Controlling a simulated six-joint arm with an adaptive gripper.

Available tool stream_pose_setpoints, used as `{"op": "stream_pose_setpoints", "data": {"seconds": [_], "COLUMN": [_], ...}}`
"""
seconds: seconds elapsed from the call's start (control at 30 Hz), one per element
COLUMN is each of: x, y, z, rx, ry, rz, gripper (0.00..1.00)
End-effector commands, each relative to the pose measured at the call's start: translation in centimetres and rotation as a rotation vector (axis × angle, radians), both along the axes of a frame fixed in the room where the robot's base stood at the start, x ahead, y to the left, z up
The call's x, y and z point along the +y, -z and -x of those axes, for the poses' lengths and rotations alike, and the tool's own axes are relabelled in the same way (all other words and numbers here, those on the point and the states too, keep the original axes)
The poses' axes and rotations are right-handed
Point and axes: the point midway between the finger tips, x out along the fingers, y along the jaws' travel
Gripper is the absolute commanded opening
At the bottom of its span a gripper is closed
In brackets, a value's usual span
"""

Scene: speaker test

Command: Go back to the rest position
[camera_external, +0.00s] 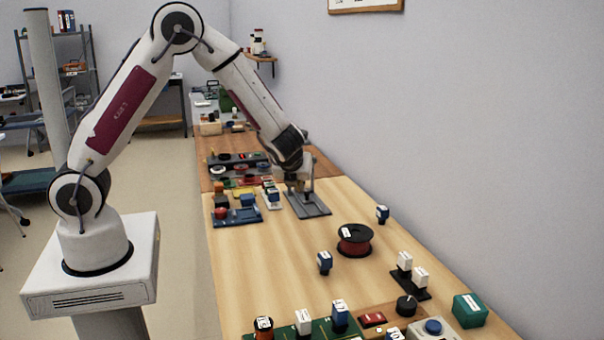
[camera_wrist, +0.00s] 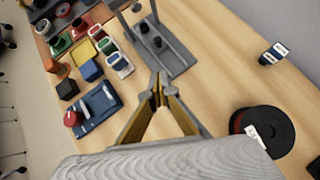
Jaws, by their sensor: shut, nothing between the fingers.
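My gripper (camera_wrist: 160,88) is shut and empty, its fingertips meeting in the wrist view. It hangs above the wooden table near the grey stand (camera_wrist: 174,52). In the external view my gripper (camera_external: 303,190) is small and dark, over the grey stand (camera_external: 312,205), and its fingertips are hard to make out. My arm is bent, reaching from its base over the far half of the table.
A blue tray (camera_external: 237,218) lies left of the stand. A black and red spool (camera_external: 355,240) and blue-white blocks (camera_external: 324,262) stand nearer the camera. Several parts and a green box (camera_external: 470,310) fill the near end. The table's middle left is clear.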

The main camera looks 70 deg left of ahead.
Motion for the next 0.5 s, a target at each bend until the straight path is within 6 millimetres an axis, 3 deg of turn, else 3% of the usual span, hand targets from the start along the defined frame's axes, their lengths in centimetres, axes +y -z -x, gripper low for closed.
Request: {"op": "stream_pose_setpoints", "data": {"seconds": [0.27, 0.5], "x": [0.1, 0.0], "y": [0.0, 1.6], "z": [0.3, 4.3], "rx": [-0.044, -0.105], "ry": [-0.07, -0.331], "rz": [0.023, 0.112], "gripper": [0.0, 0.0]}}
